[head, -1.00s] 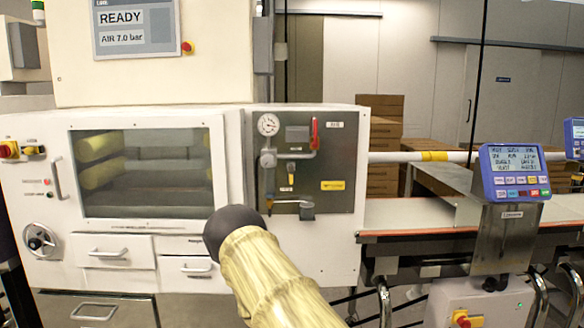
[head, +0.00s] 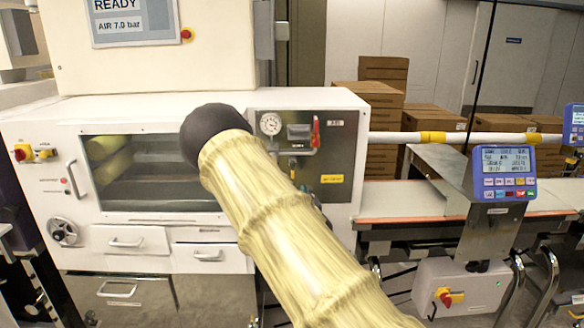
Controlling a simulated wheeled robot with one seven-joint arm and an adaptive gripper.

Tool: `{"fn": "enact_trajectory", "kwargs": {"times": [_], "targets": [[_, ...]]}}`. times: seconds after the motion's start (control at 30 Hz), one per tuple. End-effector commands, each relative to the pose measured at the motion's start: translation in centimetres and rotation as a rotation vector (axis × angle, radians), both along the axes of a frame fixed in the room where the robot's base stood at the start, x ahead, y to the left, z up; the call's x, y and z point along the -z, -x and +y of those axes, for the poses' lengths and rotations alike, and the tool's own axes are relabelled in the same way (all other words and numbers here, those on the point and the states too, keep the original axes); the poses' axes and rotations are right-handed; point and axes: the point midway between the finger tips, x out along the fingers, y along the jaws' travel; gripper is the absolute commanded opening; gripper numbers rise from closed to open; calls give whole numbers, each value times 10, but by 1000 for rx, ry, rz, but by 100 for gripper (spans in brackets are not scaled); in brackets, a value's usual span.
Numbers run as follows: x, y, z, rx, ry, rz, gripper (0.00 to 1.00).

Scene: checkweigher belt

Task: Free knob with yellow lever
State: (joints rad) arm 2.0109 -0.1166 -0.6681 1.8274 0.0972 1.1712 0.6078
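A handwheel-like knob (head: 64,232) sits low at the left of the white machine front. I see no lever that is clearly yellow on it. A red knob on a yellow plate (head: 22,153) sits at the upper left, with a second yellow fitting (head: 46,154) beside it. My gripper does not show.
The machine has a dark window (head: 150,185) and drawers (head: 130,240) with handles. A conveyor belt (head: 400,200) runs at the right under a blue weigher display (head: 503,172). Stacked cartons (head: 375,110) stand behind it. Floor shows at the bottom.

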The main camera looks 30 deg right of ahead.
Motion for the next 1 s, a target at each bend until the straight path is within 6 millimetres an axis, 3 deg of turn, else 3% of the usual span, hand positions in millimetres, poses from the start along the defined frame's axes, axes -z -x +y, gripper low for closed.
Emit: {"fn": "enact_trajectory", "kwargs": {"times": [0.03, 0.17, 0.73, 1.0], "targets": [[-12, -3, -1, -4, 4, -13, 21], [-21, -9, -4, -8, 7, -27, 21], [-22, -82, -30, -8, 7, -27, 21], [-20, -103, -38, -7, 6, -25, 21]]}}
